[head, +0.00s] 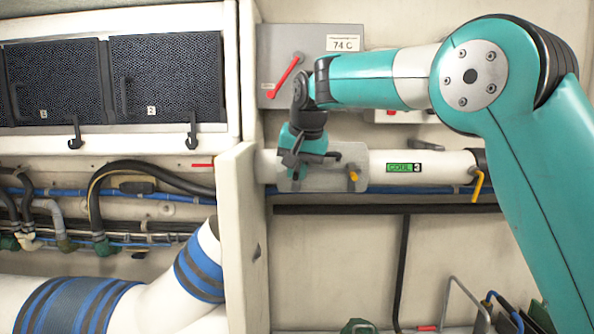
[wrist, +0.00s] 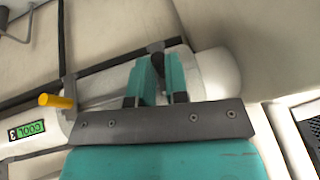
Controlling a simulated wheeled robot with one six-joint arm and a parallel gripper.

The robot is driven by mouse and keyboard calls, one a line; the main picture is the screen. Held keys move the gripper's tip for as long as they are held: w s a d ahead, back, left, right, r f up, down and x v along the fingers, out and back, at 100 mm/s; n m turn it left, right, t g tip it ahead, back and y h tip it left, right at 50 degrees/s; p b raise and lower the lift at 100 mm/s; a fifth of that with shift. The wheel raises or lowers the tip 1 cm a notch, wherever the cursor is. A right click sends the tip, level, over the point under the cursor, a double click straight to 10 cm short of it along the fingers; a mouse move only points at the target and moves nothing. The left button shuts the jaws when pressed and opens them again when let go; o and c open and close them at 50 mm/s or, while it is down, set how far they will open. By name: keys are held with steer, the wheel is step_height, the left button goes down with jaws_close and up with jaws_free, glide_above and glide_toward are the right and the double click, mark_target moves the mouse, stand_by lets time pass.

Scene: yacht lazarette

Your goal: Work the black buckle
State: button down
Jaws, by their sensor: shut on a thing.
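My gripper (head: 303,163) is in front of a white pipe at the left end of a grey, cover-like sleeve (head: 330,178). In the wrist view its two teal fingers (wrist: 154,72) straddle a narrow dark piece, which I take for the black buckle (wrist: 155,47). The fingers are shut on it and hide most of it. Whether the buckle is fastened or loose, I cannot tell. A yellow-handled lever (head: 353,173) is on the sleeve to the right of my gripper; it also shows in the wrist view (wrist: 56,101).
The pipe carries a green COOL 3 label (head: 404,168) and a second yellow lever (head: 477,185). A grey box with a red handle (head: 284,76) is above. A white upright panel (head: 236,230) stands close left. Two black hooks (head: 192,131) (head: 75,133) hang under vented panels at left.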

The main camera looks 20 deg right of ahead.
mark_target(297, 186)
steer(key=shift+s+a+f+t+b, duration=0.1)
steer(key=shift+s+f+t+b, duration=0.25)
steer(key=shift+b, duration=1.1)
steer(key=shift+s+a+f+t+b, duration=0.15)
steer(key=shift+f+t+b, duration=0.4)
steer(key=shift+b, duration=0.85)
steer(key=t+b, duration=0.1)
steer(key=b, duration=0.2)
steer(key=s+f+t+h+b, duration=0.1)
steer(key=b, duration=0.2)
steer(key=shift+a+f, duration=0.1)
steer(key=shift+f, duration=0.1)
steer(key=t+b, duration=0.2)
steer(key=b, duration=0.2)
steer(key=f+t+h+b, duration=0.1)
steer(key=t+b, duration=0.1)
steer(key=b, duration=0.3)
steer(key=s+f+n+t+b, duration=0.1)
steer(key=t+b, duration=0.1)
steer(key=b, duration=0.3)
steer(key=shift+a+f, duration=0.15)
steer(key=shift+f, duration=0.05)
steer(key=shift+h+b, duration=0.3)
steer(key=c, duration=1.1)
jaws_free()
steer(key=shift+s, duration=0.1)
